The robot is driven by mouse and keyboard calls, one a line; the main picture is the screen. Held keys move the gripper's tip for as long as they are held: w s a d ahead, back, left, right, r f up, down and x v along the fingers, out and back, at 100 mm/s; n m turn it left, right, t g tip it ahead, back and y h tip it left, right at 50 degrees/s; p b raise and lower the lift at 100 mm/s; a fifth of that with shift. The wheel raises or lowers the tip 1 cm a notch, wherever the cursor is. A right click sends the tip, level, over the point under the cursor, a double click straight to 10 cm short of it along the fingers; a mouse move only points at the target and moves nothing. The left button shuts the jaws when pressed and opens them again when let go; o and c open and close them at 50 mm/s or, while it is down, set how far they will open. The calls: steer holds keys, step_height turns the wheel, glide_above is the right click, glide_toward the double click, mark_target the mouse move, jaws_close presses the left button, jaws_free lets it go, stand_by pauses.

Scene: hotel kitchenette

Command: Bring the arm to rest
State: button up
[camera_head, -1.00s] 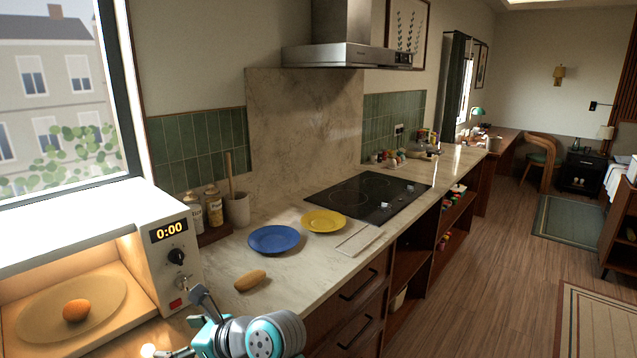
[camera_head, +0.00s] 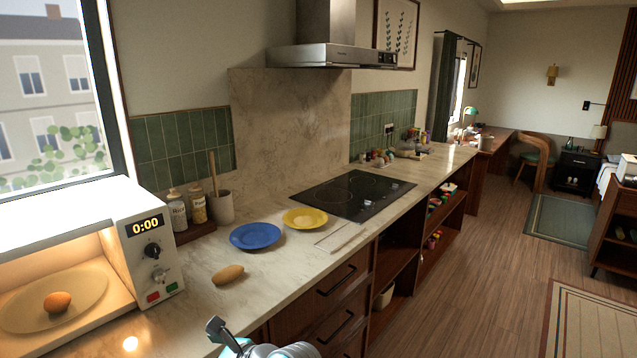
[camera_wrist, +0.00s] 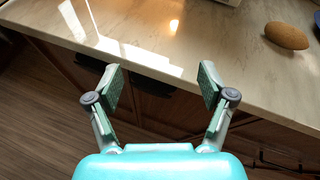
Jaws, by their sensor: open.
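My gripper (camera_wrist: 160,88) is open and empty in the wrist view. Its two fingers stand wide apart in front of the counter's front edge, with a dark drawer handle behind them.
An open, lit microwave (camera_head: 148,250) holds an orange round item (camera_head: 57,301) on its turntable. A blue plate (camera_head: 255,236) and a yellow plate (camera_head: 305,218) lie on the counter before the black cooktop (camera_head: 352,194).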

steer(key=s+d+f+n+t+h, duration=0.3)
steer(key=s+d+f+t, duration=0.15)
steer(key=d+f, duration=1)
steer(key=s+d+f+n+t+h, duration=0.2)
steer(key=s+d+f+n+h, duration=0.35)
steer(key=s+d, duration=0.8)
steer(key=s+d+n+t+h, duration=0.1)
steer(key=s+d+n, duration=0.1)
steer(key=s+d, duration=0.4)
steer(key=s+d+n+t+h, duration=0.1)
steer(key=s+d+n, duration=0.25)
steer(key=s, duration=0.45)
steer(key=s+d+r+n+h, duration=0.2)
steer(key=s+r+n, duration=0.5)
steer(key=s, duration=0.5)
step_height(320, 180, up, 2)
steer(key=shift+s+d+r+t, duration=0.2)
steer(key=shift+d+t, duration=0.15)
steer(key=shift+d, duration=0.4)
